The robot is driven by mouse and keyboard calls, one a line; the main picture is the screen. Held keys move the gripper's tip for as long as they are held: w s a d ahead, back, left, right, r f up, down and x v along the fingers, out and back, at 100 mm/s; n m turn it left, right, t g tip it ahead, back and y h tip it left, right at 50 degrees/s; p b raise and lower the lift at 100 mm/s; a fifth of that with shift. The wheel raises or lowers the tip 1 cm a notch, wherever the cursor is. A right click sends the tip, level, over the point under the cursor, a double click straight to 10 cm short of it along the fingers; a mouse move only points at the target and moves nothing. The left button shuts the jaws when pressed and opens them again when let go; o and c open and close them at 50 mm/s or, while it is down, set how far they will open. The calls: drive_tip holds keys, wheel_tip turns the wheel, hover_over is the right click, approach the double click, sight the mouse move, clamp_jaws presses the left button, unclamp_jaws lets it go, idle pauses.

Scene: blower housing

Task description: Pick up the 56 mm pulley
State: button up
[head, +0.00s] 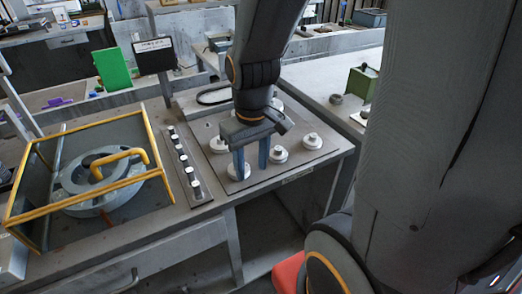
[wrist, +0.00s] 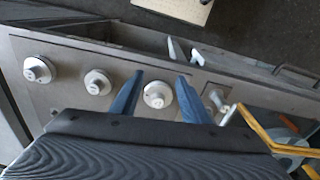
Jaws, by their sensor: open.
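Several pale stepped pulleys stand on a grey plate (head: 258,180) on the bench. No size marking is readable, so I cannot tell which is the 56 mm one. My gripper (head: 251,172) points down over the front of the plate, its two blue fingers apart with nothing held. In the wrist view, one pulley (wrist: 157,95) shows between the fingers of my gripper (wrist: 160,76). It appears to be the front-left pulley (head: 238,173) in the head view, beside the left finger. Two more front-row pulleys (head: 278,155) (head: 312,141) stand to the right. My arm hides part of the back row.
A strip of small pegs (head: 187,165) lies left of the plate. Further left is a yellow-edged frame (head: 85,205) around a grey round housing (head: 100,180). A green panel (head: 112,68) and a dark sign (head: 154,55) stand behind. The bench front edge is close.

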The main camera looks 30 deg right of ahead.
drive_tip(key=w+d+r+n+b, duration=0.1)
drive_tip(key=w+d+r+n, duration=0.2)
drive_tip(key=w+d+n, duration=0.4)
drive_tip(key=n+g, duration=0.1)
drive_tip(key=n, duration=0.6)
approach(279, 148)
drive_tip(key=shift+w+a+f+b, duration=0.1)
drive_tip(key=shift+w+f+b, duration=0.2)
drive_tip(key=shift+f, duration=0.55)
drive_tip(key=f, duration=0.2)
drive_tip(key=f+p, duration=0.1)
drive_tip(key=f, duration=0.3)
drive_tip(key=shift+s+f+p, duration=0.25)
drive_tip(key=shift+f+p, duration=0.05)
clamp_jaws()
